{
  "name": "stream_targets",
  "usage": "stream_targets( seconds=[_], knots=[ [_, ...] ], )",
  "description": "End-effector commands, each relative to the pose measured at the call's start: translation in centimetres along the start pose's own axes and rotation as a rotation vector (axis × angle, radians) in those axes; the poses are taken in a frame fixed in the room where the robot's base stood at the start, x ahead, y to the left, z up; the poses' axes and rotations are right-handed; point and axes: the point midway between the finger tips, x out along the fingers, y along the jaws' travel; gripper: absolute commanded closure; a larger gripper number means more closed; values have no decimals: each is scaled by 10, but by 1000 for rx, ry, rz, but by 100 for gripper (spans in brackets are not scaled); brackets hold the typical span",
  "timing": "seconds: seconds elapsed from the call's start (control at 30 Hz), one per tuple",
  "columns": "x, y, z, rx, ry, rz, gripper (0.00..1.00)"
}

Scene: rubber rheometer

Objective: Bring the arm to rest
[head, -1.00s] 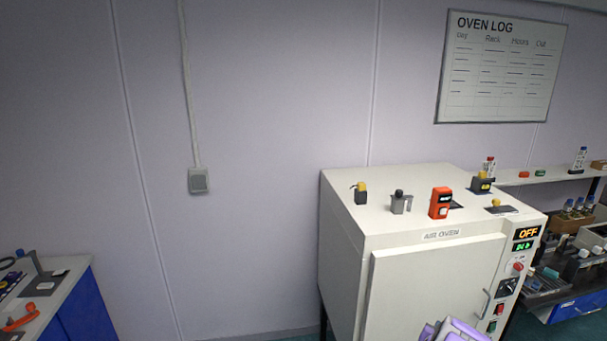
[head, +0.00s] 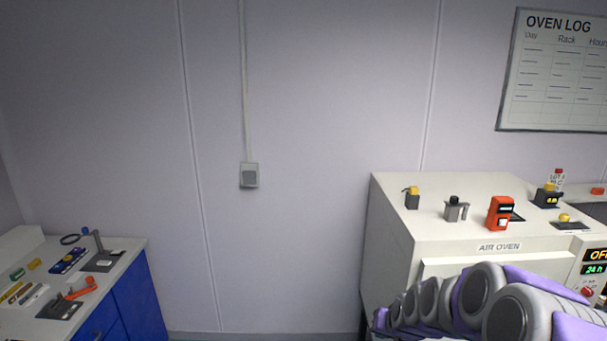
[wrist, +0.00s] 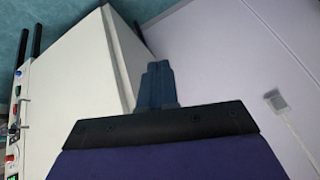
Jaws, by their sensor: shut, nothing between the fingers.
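My gripper (wrist: 157,85) shows in the wrist view as dark fingers held together at the middle, shut with nothing seen between them. It points toward the gap between the white air oven (wrist: 70,90) on the left and the pale wall (wrist: 230,60) on the right. In the head view my grey and purple arm (head: 475,300) crosses the lower right, in front of the oven (head: 450,225). The gripper itself cannot be made out in the head view.
Several small items, among them an orange device (head: 500,213), stand on the oven top. A bench with blue drawers (head: 140,300) holds tools at the left. A wall switch (head: 249,175) and an oven log board (head: 555,75) hang on the wall. The floor between bench and oven looks clear.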

Motion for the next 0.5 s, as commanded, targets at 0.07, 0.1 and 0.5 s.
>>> stream_targets(
  seconds=[0.07,0.1,0.5],
  knots=[
    [-23,-14,25,-44,-61,0,100],
    [-35,-20,37,-64,-90,2,100],
    [-149,-27,178,-217,-403,86,100]
  ],
)
